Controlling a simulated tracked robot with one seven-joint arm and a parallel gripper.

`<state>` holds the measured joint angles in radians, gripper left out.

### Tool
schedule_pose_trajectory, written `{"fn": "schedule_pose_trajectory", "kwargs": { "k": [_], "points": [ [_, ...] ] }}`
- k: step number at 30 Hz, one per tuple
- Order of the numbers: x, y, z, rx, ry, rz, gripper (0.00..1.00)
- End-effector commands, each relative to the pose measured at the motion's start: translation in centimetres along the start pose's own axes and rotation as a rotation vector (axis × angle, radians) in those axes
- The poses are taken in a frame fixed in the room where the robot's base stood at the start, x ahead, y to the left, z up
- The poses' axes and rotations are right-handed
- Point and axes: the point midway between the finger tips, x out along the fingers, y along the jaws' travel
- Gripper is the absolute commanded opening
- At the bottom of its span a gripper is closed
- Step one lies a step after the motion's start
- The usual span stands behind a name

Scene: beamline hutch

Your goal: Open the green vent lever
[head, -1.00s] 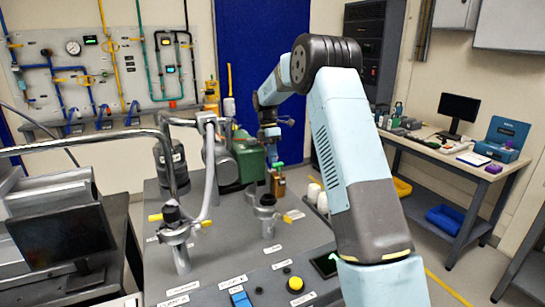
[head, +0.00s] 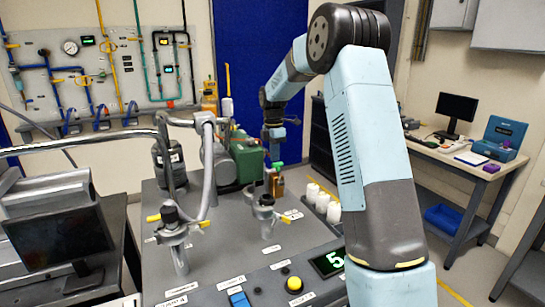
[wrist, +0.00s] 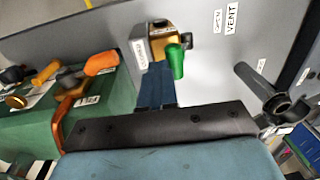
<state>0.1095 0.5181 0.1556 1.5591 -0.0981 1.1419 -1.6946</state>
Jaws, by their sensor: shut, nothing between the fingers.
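The green vent lever (wrist: 176,62) sits on a brass valve body (wrist: 160,32) in the wrist view, beside a label reading VENT. The lever points down the picture, towards my wrist. My gripper (wrist: 155,82) has its blue fingers together and empty, just left of the lever; I cannot tell whether they touch it. In the head view the green lever (head: 277,165) shows small on top of the brass valve (head: 278,186) at the far end of the grey bench top. My gripper (head: 273,154) comes down from above, right over the valve; its fingertips are hard to make out there.
A green pump (head: 246,160) stands just left of the valve; it also shows in the wrist view (wrist: 100,115) with orange-handled fittings. White cylinders (head: 320,200) stand to the right. Metal pipework (head: 208,165) rises at the front left. A display (head: 328,263) shows 5.

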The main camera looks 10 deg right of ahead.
Motion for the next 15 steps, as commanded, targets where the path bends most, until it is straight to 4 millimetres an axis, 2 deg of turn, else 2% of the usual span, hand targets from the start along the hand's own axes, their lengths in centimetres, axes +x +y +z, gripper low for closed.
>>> {"fn": "schedule_pose_trajectory", "kwargs": {
  "k": [15],
  "points": [
    [-0.8, -4.8, 0.0, 0.003, 0.000, 0.419, 0.00]
  ]
}}
